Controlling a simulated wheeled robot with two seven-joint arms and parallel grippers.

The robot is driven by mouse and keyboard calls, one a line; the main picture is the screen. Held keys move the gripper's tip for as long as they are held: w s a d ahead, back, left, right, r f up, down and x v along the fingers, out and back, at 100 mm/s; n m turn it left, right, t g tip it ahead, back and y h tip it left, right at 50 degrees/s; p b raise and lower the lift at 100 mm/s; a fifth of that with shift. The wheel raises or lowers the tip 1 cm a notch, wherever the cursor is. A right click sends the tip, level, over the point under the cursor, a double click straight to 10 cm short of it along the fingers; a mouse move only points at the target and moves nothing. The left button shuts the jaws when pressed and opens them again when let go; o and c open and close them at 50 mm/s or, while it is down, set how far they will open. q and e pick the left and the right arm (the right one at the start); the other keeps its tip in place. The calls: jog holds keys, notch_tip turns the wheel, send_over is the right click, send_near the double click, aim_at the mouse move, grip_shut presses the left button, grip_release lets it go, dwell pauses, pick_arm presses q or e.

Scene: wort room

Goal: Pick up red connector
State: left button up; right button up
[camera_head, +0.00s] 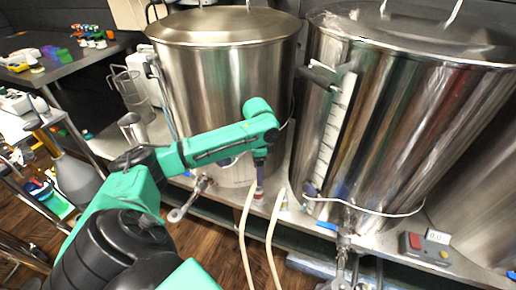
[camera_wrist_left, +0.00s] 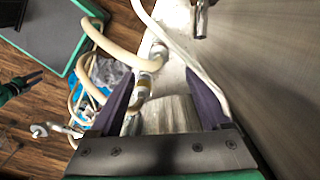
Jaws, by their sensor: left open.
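My left gripper (camera_head: 260,178) points down at the front of the left steel kettle, just above a small red connector (camera_head: 258,194) at the upper end of a pale hose. In the left wrist view, my left gripper (camera_wrist_left: 162,108) is open, with its two dark fingers spread apart. Between and just beyond them is a pale hose fitting with a yellowish band (camera_wrist_left: 143,84); I cannot tell any red on it. A second hose end with a light fitting (camera_head: 283,200) stands to the right in the head view. What looks like my right gripper (camera_wrist_left: 28,82) shows at the wrist view's left edge.
Two large steel kettles, left (camera_head: 222,90) and right (camera_head: 400,120), stand behind on a metal shelf. A valve (camera_head: 188,202) projects left of the hoses. A control box (camera_head: 424,247) sits at right. Wooden floor (camera_head: 205,245) is open at lower left.

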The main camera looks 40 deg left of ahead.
aim_at(258, 191)
pick_arm(q)
notch_tip(258, 191, down, 11)
jog(key=shift+s+d+f+b, duration=0.1)
jog(key=shift+b, duration=0.8)
grip_shut()
